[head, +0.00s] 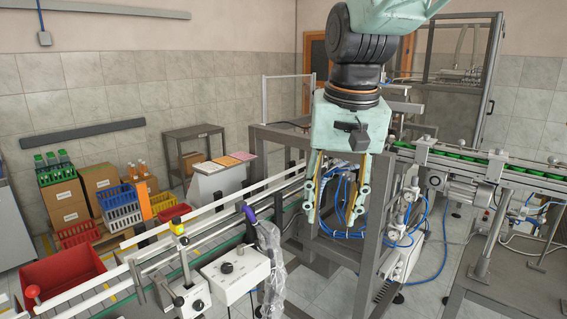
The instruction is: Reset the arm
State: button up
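My gripper (335,208) hangs pointing down in the middle of the head view, at the end of my pale green and black arm. Its two fingers are spread apart. Nothing shows between the fingertips but blue hoses and a metal frame in the background. The gripper is empty and hangs in front of the machine frame, to the right of the conveyor rails.
A conveyor (135,250) with white rails runs from lower left to the centre. A control box (236,275) stands at its front. A second conveyor with green caps (480,160) is at right. A red bin (62,280) and several crates stand at left.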

jog(key=s+d+f+b, duration=0.1)
jog(key=s+d, duration=0.2)
jog(key=s, duration=0.6)
jog(key=s+d+f+t+b, duration=0.1)
jog(key=s+d, duration=0.3)
jog(key=s, duration=0.6)
jog(key=s+d+f+n, duration=0.1)
jog(key=s+d, duration=0.3)
jog(key=s, duration=0.5)
jog(key=shift+s+f+t+b, duration=0.25)
jog(key=shift+f+t+b, duration=0.15)
jog(key=shift+f, duration=0.5)
jog(key=shift+c, duration=1.2)
